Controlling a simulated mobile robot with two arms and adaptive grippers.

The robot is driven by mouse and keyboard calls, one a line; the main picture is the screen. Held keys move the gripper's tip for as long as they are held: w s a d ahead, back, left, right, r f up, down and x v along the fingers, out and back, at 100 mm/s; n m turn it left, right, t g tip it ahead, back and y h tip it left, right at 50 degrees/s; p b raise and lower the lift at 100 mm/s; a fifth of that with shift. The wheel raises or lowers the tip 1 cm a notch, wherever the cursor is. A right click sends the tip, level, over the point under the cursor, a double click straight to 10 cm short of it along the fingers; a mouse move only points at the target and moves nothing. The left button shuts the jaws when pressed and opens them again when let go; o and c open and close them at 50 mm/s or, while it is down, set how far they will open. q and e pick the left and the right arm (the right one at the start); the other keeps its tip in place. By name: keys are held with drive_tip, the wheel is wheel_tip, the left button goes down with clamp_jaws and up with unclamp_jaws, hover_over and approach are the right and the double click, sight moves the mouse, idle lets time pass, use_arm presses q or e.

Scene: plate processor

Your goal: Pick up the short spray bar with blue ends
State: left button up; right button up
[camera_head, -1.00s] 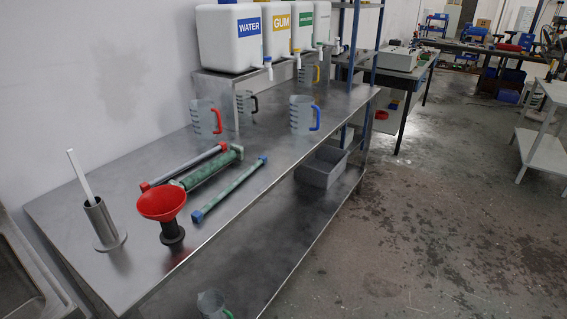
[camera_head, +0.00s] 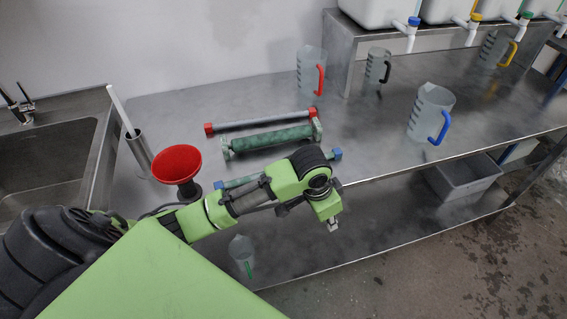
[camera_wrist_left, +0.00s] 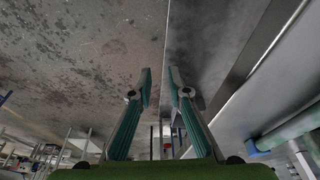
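The spray bar with blue ends lies on the metal table in the head view, nearest its front edge. Its left blue end (camera_head: 219,185) and right blue end (camera_head: 337,154) show; my left arm hides much of the middle. A blue-ended bar (camera_wrist_left: 290,130) also shows at the right of the left wrist view. My left gripper (camera_head: 333,226) hangs beyond the table's front edge, apart from the bar. Its fingers (camera_wrist_left: 160,76) are open with nothing between them. My right gripper is in neither view.
Behind the bar lie a thicker green bar (camera_head: 270,140) and a red-ended bar (camera_head: 262,119). A red funnel (camera_head: 177,162) stands left. Several jugs, one blue-handled (camera_head: 430,113), stand right. A lower shelf holds a grey bin (camera_head: 465,178). A sink (camera_head: 45,155) is far left.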

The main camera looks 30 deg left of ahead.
use_arm(q)
drive_tip(key=w+a+r+g+y, duration=0.1)
drive_tip(key=a+r+y, duration=0.1)
drive_tip(key=a+r, duration=0.65)
drive_tip(key=w+a+r+y, duration=0.2)
drive_tip(key=a+r, duration=0.3)
drive_tip(key=r, duration=0.7)
drive_tip(key=shift+m, duration=0.3)
drive_tip(key=p+x, duration=0.1)
drive_tip(key=x, duration=0.6)
drive_tip(key=shift+s+f, duration=0.1)
drive_tip(key=shift+f, duration=0.3)
drive_tip(key=shift+f+p, duration=0.5)
drive_tip(key=shift+f, duration=0.05)
drive_tip(key=x, duration=0.2)
drive_tip(key=p+x, duration=0.1)
drive_tip(key=x, duration=0.1)
drive_tip(key=shift+w+d+f, duration=0.1)
drive_tip(key=shift+w, duration=0.2)
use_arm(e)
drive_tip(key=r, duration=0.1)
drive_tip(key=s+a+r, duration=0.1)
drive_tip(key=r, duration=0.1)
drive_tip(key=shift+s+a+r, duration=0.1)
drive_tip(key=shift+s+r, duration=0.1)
use_arm(q)
clamp_jaws()
